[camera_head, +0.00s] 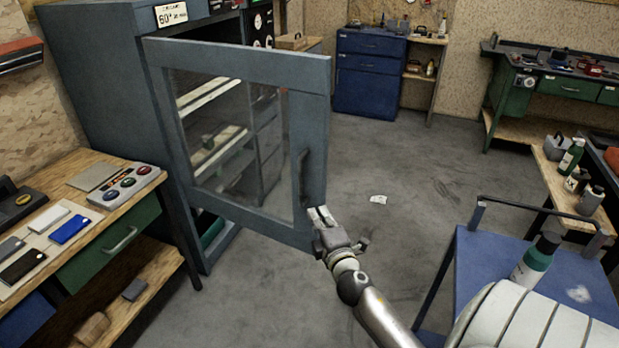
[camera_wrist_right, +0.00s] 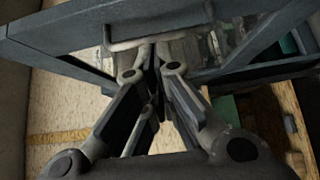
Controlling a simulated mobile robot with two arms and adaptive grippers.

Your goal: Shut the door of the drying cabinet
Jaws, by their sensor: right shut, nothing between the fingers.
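The drying cabinet (camera_head: 95,75) is a tall grey-blue cabinet at the left in the head view. Its door (camera_head: 240,57) stands wide open, with a grey frame around a clear pane. A dark vertical handle (camera_head: 303,180) sits near the door's free edge; it also shows in the right wrist view (camera_wrist_right: 140,43). My right gripper (camera_head: 318,212) is shut and empty, at the lower free corner of the door, below the handle. I cannot tell whether it touches the door. My left gripper is not in view.
A wooden bench (camera_head: 150,193) with a green drawer stands at the left, close to the cabinet. A blue cart (camera_head: 480,262) with a bottle (camera_head: 537,258) is at the lower right. Open floor (camera_head: 400,165) lies right of the door, with a small white scrap (camera_head: 378,199) on it.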

